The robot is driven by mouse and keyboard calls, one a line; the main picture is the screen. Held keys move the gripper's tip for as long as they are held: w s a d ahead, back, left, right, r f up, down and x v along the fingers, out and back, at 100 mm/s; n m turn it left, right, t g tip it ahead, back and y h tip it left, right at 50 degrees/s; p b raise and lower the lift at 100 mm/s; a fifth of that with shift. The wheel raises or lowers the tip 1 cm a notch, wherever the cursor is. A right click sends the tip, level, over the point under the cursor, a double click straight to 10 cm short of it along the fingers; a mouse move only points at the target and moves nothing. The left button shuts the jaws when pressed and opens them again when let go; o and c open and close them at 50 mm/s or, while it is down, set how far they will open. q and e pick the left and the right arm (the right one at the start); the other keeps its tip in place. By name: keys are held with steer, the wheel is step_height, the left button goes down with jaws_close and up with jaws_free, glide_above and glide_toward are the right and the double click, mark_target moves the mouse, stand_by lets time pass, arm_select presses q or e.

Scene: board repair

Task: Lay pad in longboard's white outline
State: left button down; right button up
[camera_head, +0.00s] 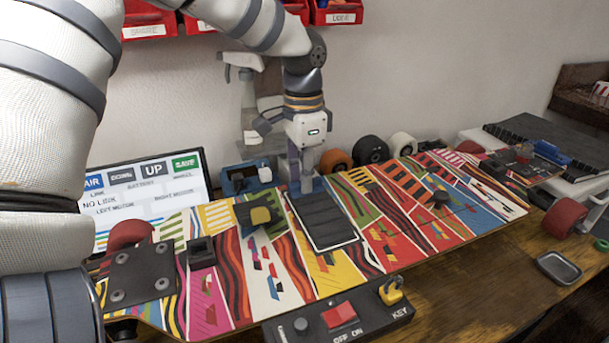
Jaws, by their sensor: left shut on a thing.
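The pad (322,219) is a dark, ribbed rectangle over the middle of the longboard (287,270), whose deck has bright, multicoloured patterns. The white outline (340,247) shows as a thin pale line along the pad's near and right edges; the rest of it is hidden. My left gripper (307,187) points down at the pad's far edge and is shut on it. The pad looks almost flat, and I cannot tell whether its whole underside touches the deck. My right gripper is not in view.
A switch box (338,318) with a red switch and yellow key stands at the front. A screen (150,195) stands behind left. Loose wheels (370,150) stand behind the board. A small metal tray (558,268) lies at the right. Red bins (150,22) hang above.

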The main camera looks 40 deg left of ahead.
arm_select(q)
steer(key=c, duration=1.6)
jaws_free()
step_height(320, 180, up, 12)
steer(key=shift+r, duration=0.1)
